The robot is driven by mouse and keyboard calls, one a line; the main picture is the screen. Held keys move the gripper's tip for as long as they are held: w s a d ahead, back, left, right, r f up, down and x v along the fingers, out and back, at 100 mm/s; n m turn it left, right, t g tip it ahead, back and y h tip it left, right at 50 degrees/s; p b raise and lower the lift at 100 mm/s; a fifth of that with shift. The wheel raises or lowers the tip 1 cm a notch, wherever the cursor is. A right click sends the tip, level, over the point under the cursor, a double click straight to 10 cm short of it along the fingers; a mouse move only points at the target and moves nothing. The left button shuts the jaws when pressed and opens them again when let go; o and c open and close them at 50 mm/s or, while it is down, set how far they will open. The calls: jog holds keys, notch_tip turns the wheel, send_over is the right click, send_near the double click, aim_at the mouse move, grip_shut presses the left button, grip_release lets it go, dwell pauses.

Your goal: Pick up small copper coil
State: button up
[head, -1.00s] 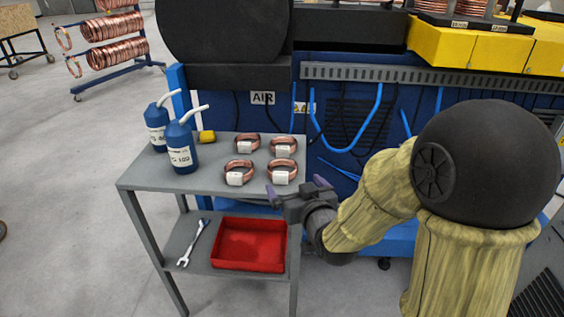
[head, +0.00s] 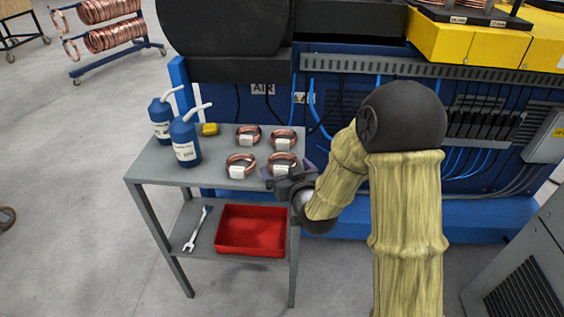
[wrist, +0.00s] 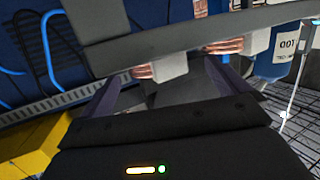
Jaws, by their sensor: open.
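Several small copper coils with white tags lie on the top shelf of the grey cart (head: 215,175). They sit in two rows: a back left coil (head: 248,134), a back right coil (head: 284,137), a front left coil (head: 241,165) and a front right coil (head: 282,164). My gripper (head: 285,172) is at the cart's right edge, close to the front right coil and partly overlapping it in the head view; whether they touch I cannot tell. In the wrist view, my gripper's purple fingers (wrist: 168,90) are apart with nothing held between them. Coils there are partly hidden by the shelf edge.
Two blue bottles (head: 184,143) and a yellow object (head: 209,129) stand at the shelf's left. A red tray (head: 252,230) and a wrench (head: 197,229) lie on the lower shelf. A blue machine (head: 240,105) stands behind.

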aim_at(279, 157)
jog(key=shift+f+x, duration=0.1)
jog(key=shift+x, duration=1.2)
jog(key=shift+f+x, duration=0.15)
jog(key=shift+x, duration=1.15)
jog(key=shift+d, duration=0.15)
jog(key=c, duration=1.1)
notch_tip(279, 157, up, 10)
jog(key=p, duration=0.1)
jog(key=shift+p, duration=0.3)
jog(key=shift+w, duration=0.1)
